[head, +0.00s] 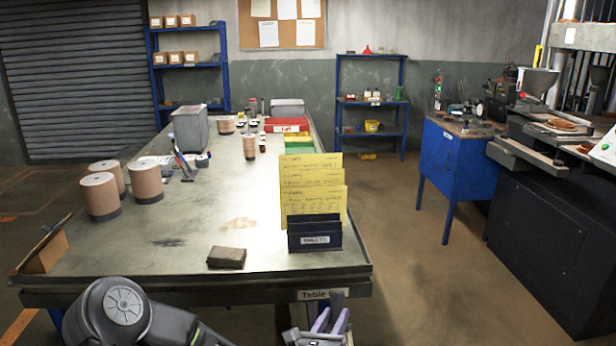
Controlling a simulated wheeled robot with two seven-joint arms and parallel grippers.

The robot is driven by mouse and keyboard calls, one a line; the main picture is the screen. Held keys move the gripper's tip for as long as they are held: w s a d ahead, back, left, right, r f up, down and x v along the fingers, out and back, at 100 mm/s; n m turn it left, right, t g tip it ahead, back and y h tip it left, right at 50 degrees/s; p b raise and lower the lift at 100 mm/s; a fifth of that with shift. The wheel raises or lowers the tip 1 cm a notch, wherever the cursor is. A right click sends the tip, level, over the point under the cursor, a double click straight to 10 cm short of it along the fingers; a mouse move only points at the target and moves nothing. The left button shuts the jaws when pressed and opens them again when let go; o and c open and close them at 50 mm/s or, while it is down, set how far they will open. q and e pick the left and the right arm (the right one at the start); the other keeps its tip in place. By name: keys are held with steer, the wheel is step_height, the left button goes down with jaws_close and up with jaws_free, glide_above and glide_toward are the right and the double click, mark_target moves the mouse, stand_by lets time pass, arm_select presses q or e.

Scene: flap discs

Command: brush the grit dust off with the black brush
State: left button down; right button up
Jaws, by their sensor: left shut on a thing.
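My left gripper (330,316) shows at the bottom edge, in front of the table's near edge and below its top. Its purple fingers are shut on a small greyish thing between them; I cannot tell if it is the black brush. A tan dusty patch (238,224) lies on the metal table top (200,205). A dark smudge (168,242) lies to its left. I cannot tell which of the two is the grit dust. My right gripper is out of view.
A dark brown block (227,257) lies near the front edge. A navy holder (315,235) with yellow cards stands at the right edge. The middle of the table is mostly clear.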

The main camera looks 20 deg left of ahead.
arm_select(q)
steer(key=shift+d, duration=0.4)
